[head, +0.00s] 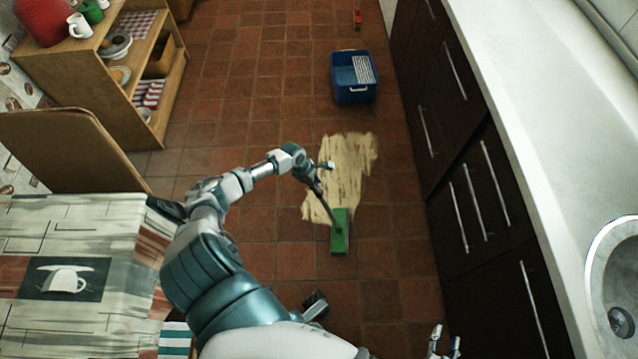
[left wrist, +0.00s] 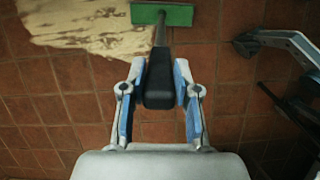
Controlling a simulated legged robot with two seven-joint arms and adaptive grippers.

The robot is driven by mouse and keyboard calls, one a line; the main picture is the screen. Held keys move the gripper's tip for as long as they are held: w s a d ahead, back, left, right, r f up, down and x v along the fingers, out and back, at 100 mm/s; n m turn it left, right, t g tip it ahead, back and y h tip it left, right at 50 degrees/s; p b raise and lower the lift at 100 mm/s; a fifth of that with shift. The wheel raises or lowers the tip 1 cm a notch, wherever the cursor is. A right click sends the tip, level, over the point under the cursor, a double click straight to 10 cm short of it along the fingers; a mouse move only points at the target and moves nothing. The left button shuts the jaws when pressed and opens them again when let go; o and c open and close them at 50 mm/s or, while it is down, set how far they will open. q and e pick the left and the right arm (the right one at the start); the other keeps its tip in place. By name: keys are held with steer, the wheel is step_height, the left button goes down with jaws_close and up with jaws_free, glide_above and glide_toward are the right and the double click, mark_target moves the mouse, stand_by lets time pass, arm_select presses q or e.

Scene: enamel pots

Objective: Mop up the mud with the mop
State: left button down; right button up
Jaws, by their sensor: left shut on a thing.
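The mop has a flat green head (head: 340,240) that rests on the tiled floor at the near edge of the mud. The mud (head: 350,165) is a pale yellow-brown streaky patch; it also shows at the top left of the left wrist view (left wrist: 88,30). My left gripper (head: 318,167) is shut on the mop's dark handle (left wrist: 158,82), above the mud. The green head also shows at the top of the left wrist view (left wrist: 175,15). My right gripper (head: 445,345) is at the bottom edge of the head view, empty, its fingers apart.
A blue bucket (head: 353,85) with a light grate stands beyond the mud. Dark cabinets (head: 465,170) and a white counter (head: 510,100) line the right. A wooden shelf (head: 125,75), a chair (head: 75,150) and a covered table (head: 65,235) stand left. The tiles between are mostly clear.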

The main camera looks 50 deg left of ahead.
arm_select(q)
steer(key=shift+w+d+f+b, duration=0.2)
steer(key=shift+w+d+b, duration=0.05)
steer(key=shift+w, duration=0.3)
steer(key=shift+w+d+f+b, duration=0.15)
steer(key=shift+w+d+b, duration=0.1)
steer(key=shift+w, duration=0.3)
steer(key=shift+w+d, duration=0.1)
steer(key=shift+w, duration=0.1)
step_height(320, 180, up, 4)
steer(key=p, duration=0.4)
steer(key=shift+w+r+p, duration=0.15)
steer(key=shift+p, duration=0.2)
arm_select(e)
steer(key=shift+t, duration=0.3)
steer(key=r, duration=0.5)
steer(key=shift+w, duration=0.35)
steer(key=shift+a, duration=0.1)
